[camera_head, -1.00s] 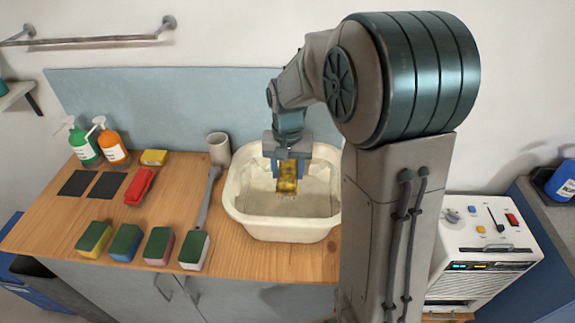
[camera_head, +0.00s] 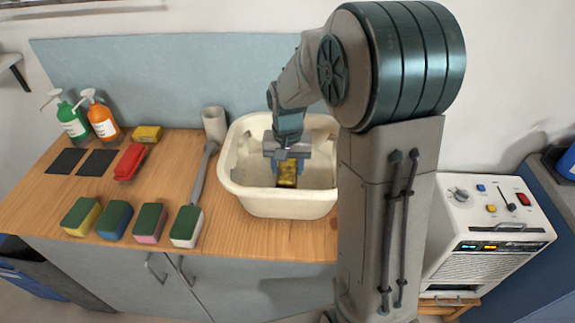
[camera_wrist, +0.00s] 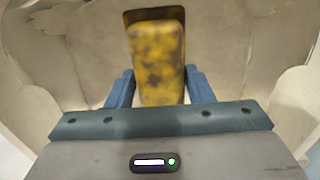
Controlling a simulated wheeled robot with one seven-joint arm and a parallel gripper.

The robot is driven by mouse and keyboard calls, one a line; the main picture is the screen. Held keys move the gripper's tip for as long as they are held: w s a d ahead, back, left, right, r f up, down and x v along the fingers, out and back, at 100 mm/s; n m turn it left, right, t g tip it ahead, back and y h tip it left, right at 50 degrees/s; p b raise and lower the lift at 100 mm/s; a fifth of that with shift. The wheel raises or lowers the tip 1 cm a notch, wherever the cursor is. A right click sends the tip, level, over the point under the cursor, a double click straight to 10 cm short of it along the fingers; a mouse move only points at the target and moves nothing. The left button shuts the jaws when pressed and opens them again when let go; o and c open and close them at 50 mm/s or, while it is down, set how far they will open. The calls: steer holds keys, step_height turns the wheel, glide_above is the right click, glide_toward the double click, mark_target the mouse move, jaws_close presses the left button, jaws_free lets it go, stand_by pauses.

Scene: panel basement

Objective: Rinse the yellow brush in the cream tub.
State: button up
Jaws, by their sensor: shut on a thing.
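The cream tub (camera_head: 272,206) stands on the wooden counter, left of my arm's column. My gripper (camera_head: 287,160) reaches down inside the tub and is shut on the yellow brush (camera_head: 287,174). The brush is yellow with dark blotches and is upright between the fingers. In the wrist view, the brush (camera_wrist: 157,62) sits between the blue fingers of my gripper (camera_wrist: 160,90), with the tub's pale inner walls (camera_wrist: 60,50) around it. I cannot tell whether the brush touches the tub's bottom.
A control box (camera_head: 490,220) stands right.

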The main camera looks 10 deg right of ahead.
mark_target(287, 165)
steer(key=shift+f+b, duration=1.5)
steer(key=shift+f, duration=0.85)
steer(key=shift+r, duration=0.1)
stand_by(0.4)
step_height(287, 165, up, 17)
steer(key=p, duration=1.2)
steer(key=shift+r+p, duration=0.15)
steer(key=shift+p, duration=0.15)
stand_by(2.1)
steer(key=shift+r+p, duration=0.65)
steer(key=shift+r, duration=1.35)
